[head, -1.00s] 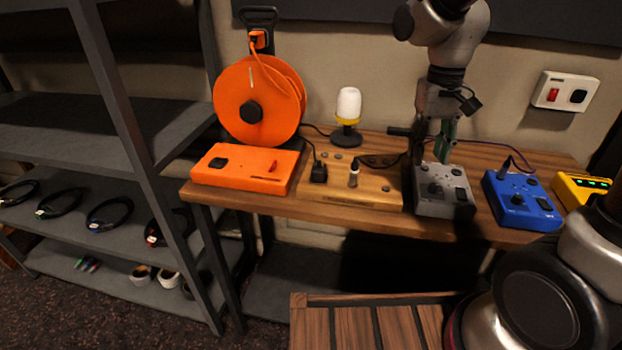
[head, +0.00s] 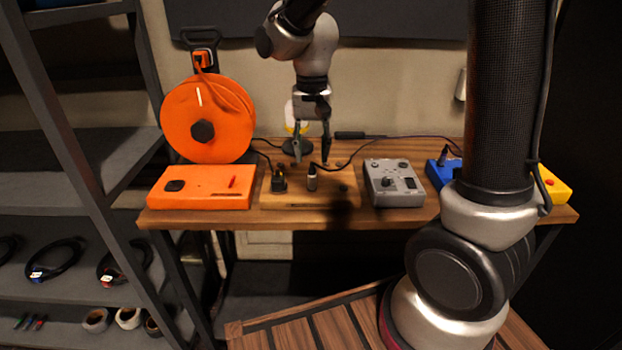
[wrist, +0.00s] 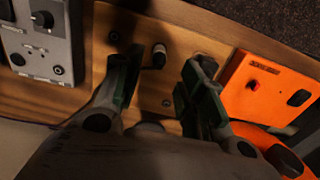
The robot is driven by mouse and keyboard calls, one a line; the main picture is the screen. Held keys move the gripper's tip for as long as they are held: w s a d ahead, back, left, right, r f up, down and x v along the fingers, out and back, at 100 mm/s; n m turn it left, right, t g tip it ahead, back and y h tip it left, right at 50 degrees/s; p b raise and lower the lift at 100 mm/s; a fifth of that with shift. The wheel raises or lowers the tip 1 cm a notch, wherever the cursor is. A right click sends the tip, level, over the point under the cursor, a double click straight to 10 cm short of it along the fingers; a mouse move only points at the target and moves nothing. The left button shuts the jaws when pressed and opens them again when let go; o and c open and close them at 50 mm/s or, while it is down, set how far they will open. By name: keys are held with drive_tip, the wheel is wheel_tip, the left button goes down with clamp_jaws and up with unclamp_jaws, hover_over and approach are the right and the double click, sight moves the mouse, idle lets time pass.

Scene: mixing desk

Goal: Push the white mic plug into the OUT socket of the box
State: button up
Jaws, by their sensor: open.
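The white mic plug (head: 312,180) stands upright on the wooden box (head: 335,198), with a dark top and a cable running back to the right. My gripper (head: 312,160) is open, pointing down just above and behind the plug. In the wrist view the pale plug (wrist: 159,58) shows in the gap between the spread fingers (wrist: 165,66), apart from both. A grey box (head: 393,184) with knobs and a switch sits to the right. I cannot read an OUT label on any box, so I cannot tell which socket it is.
A black plug (head: 279,182) stands left of the white one. An orange box (head: 203,188) and orange cable reel (head: 207,122) are at the left. A blue box (head: 434,172) and yellow box (head: 556,188) are partly hidden by my arm.

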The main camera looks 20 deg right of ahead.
sight(312, 168)
drive_tip(key=shift+f, duration=4.35)
clamp_jaws()
drive_tip(key=shift+r, duration=0.1)
drive_tip(key=shift+r, duration=2.95)
